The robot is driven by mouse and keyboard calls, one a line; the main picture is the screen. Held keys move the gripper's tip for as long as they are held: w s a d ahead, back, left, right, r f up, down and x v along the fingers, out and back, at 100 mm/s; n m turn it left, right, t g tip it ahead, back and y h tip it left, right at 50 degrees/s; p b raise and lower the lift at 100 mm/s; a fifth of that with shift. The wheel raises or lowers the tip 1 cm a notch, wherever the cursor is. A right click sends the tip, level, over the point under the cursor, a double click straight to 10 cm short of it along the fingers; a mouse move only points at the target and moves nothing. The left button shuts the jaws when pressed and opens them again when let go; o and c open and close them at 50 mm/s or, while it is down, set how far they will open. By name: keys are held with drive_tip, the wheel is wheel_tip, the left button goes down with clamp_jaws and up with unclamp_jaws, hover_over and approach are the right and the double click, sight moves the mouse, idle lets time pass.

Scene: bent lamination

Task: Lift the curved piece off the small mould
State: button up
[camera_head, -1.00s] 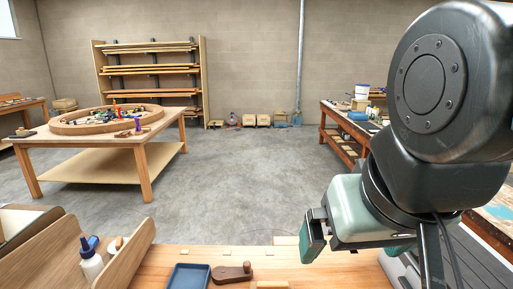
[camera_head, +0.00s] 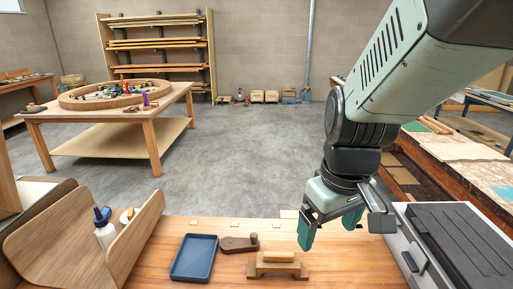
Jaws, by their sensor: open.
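The small mould (camera_head: 262,271) is a low brown wooden block on a wider foot, standing at the front middle of the bench. A pale wooden piece (camera_head: 279,256) lies on top of it; its curve is hard to make out at this size. My gripper (camera_head: 329,229) hangs above the bench, to the right of the mould and higher in the picture. Its green-padded fingers are spread apart with nothing between them, and they do not touch the piece.
A blue tray (camera_head: 194,258) and a dark brown knobbed tool (camera_head: 239,244) lie left of the mould. A large curved wooden form (camera_head: 70,250) with a glue bottle (camera_head: 104,229) stands further left. A grey machine with a dark top (camera_head: 455,245) stands right. Bench right of the mould is clear.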

drive_tip(key=w+a+f+n+g+y, duration=0.1)
drive_tip(key=a+f+n+y, duration=0.2)
drive_tip(key=f+n, duration=0.2)
drive_tip(key=w+a+f+n+g+y, duration=0.1)
drive_tip(key=a+f+n+y, duration=0.2)
drive_tip(key=f, duration=0.8)
drive_tip(key=w+a+f+n+g+y, duration=0.1)
drive_tip(key=a+f+n+g+y, duration=0.1)
drive_tip(key=f+n+y, duration=0.3)
drive_tip(key=shift+w+a+f+n, duration=0.2)
drive_tip(key=shift+a+f+n, duration=0.25)
drive_tip(key=shift+f, duration=0.4)
drive_tip(key=shift+w+a+f+n, duration=0.15)
drive_tip(key=shift+a+f+n, duration=0.25)
drive_tip(key=shift+f, duration=0.4)
drive_tip(key=shift+y, duration=0.4)
drive_tip(key=x, duration=0.5)
drive_tip(key=shift+w+a, duration=0.15)
drive_tip(key=shift+a, duration=0.25)
drive_tip(key=shift+f+x, duration=0.15)
drive_tip(key=shift+x, duration=1.25)
drive_tip(key=shift+f+x, duration=0.15)
drive_tip(key=shift+x, duration=1.2)
drive_tip(key=shift+d, duration=0.15)
drive_tip(key=shift+c, duration=0.2)
